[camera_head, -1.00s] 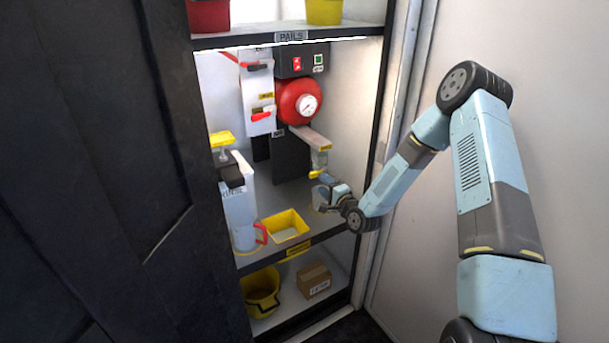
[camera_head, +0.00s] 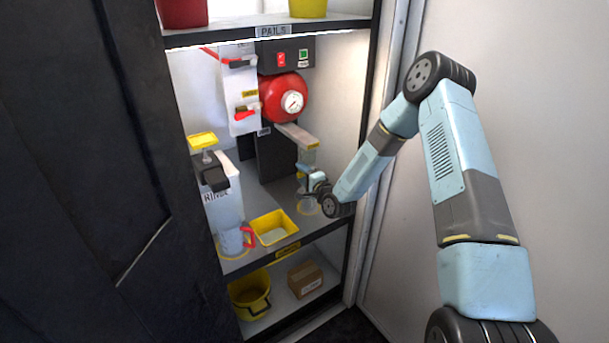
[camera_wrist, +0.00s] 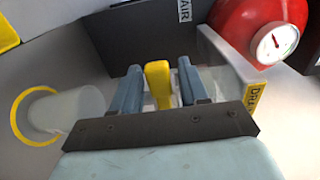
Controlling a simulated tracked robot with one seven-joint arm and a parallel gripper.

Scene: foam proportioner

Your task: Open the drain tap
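The drain tap's yellow handle (camera_wrist: 158,84) stands between the two blue-grey fingers of my gripper (camera_wrist: 160,68) in the wrist view. My gripper is open around it; the handle lies close to the left finger, with a narrow gap on the right. The drain label (camera_wrist: 254,97), partly cut off, is on the arm-like bracket just right of the fingers. In the head view my gripper (camera_head: 308,186) is at the tap below the bracket's end (camera_head: 307,145), and the handle is mostly hidden. A translucent cup (camera_wrist: 68,110) stands on a yellow ring below the tap.
The red round tank with its gauge (camera_head: 283,97) is behind, above the bracket. A yellow tray (camera_head: 273,228) and a jug with a red handle (camera_head: 232,241) stand left on the shelf. The cabinet's right post (camera_head: 366,150) is close to my arm.

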